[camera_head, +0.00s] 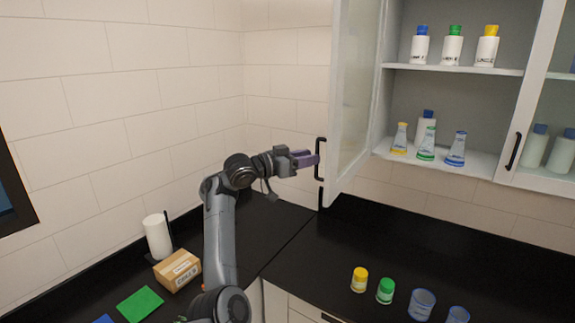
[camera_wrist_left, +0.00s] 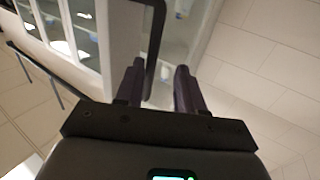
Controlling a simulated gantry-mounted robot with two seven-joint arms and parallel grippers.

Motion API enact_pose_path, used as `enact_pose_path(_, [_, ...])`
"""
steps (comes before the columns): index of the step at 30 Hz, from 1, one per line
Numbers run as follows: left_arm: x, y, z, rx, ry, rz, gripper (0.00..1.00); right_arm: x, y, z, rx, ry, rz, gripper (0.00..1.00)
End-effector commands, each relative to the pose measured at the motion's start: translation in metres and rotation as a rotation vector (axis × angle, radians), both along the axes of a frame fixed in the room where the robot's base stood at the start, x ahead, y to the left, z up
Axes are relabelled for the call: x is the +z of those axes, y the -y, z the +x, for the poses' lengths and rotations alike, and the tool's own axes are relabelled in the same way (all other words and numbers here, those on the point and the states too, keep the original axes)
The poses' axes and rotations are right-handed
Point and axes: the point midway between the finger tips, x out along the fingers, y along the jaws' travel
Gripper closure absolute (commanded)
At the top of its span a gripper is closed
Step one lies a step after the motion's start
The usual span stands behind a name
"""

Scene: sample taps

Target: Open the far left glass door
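The far left glass door (camera_head: 352,90) has a white frame and stands swung out from its cabinet, so the shelves behind it are exposed. Its black bar handle (camera_head: 320,172) is on the door's free edge. My left gripper (camera_head: 305,158) has its purple fingers level with the handle, at its left side. In the left wrist view, the fingers (camera_wrist_left: 158,88) are spread apart, and the dark handle (camera_wrist_left: 155,45) shows between them, closer to the left finger. Whether a finger touches the handle cannot be told. My right gripper is not in view.
The cabinet shelves (camera_head: 450,69) hold capped bottles and flasks. A second door with a handle (camera_head: 513,152) is at right. Yellow (camera_head: 360,280) and green (camera_head: 385,291) capped jars and beakers (camera_head: 421,304) stand on the black counter. A cardboard box (camera_head: 178,270) and white roll (camera_head: 158,236) are left.

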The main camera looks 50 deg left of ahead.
Motion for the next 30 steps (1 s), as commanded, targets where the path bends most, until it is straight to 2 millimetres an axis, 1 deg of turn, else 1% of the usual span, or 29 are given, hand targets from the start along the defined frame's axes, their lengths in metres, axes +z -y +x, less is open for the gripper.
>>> enact_pose_path(1, [-0.004, -0.003, -0.008, 0.004, 0.000, 0.004, 0.62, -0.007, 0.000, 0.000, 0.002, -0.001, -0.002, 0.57])
enact_pose_path(6, [-0.004, -0.012, -0.039, 0.009, -0.002, 0.007, 0.62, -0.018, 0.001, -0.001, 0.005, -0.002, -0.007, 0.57])
enact_pose_path(15, [-0.003, -0.018, -0.072, 0.005, -0.002, 0.004, 0.62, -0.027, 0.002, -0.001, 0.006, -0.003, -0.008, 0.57])
enact_pose_path(21, [-0.002, -0.018, -0.082, 0.000, -0.003, 0.001, 0.62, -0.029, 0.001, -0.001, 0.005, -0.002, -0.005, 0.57])
enact_pose_path(30, [-0.001, -0.018, -0.084, -0.001, -0.003, -0.001, 0.62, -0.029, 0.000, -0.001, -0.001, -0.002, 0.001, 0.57])
